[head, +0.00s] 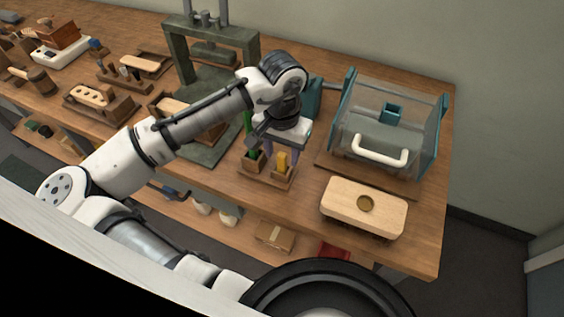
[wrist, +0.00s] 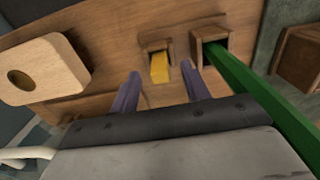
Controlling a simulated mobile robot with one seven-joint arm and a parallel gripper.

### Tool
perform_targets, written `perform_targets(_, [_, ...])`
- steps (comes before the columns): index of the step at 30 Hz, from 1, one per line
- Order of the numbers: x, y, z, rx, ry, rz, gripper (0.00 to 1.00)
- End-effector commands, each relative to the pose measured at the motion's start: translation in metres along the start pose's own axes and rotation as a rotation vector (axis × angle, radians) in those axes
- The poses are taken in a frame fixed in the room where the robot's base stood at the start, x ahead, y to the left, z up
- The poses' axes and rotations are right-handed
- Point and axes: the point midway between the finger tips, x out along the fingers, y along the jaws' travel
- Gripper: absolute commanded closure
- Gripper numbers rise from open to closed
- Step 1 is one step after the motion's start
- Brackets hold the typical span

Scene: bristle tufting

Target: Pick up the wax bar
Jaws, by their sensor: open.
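The yellow wax bar (head: 281,163) stands in the right socket of a small wooden holder (head: 266,179). It also shows in the wrist view (wrist: 159,68), seated in its square socket. My gripper (head: 281,153) is over the holder, with its two purple fingers pointing down. In the wrist view my gripper (wrist: 158,85) is open, and the wax bar shows between and beyond the fingertips. I cannot tell whether a finger touches it. A long green bar (wrist: 250,85) stands in the other socket, close beside one finger.
A pale wooden block with a round hole (head: 364,206) lies to the right near the table edge. A clear-walled teal box with a white handle (head: 380,150) stands behind it. A dark green press (head: 212,60) stands at the back left.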

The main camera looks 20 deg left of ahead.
Motion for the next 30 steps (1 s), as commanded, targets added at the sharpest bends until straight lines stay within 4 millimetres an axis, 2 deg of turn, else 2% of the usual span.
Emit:
perform_targets(4, [0.000, 0.000, 0.000, 0.000, 0.000, 0.000, 0.55])
perform_targets(12, [0.000, 0.000, 0.000, 0.000, 0.000, 0.000, 0.90])
perform_targets(15, [0.000, 0.000, 0.000, 0.000, 0.000, 0.000, 1.00])
perform_targets(25, [-0.001, 0.000, 0.000, 0.000, 0.000, -0.001, 1.00])
perform_targets(30, [-0.010, 0.000, -0.001, 0.000, 0.001, 0.000, 1.00])
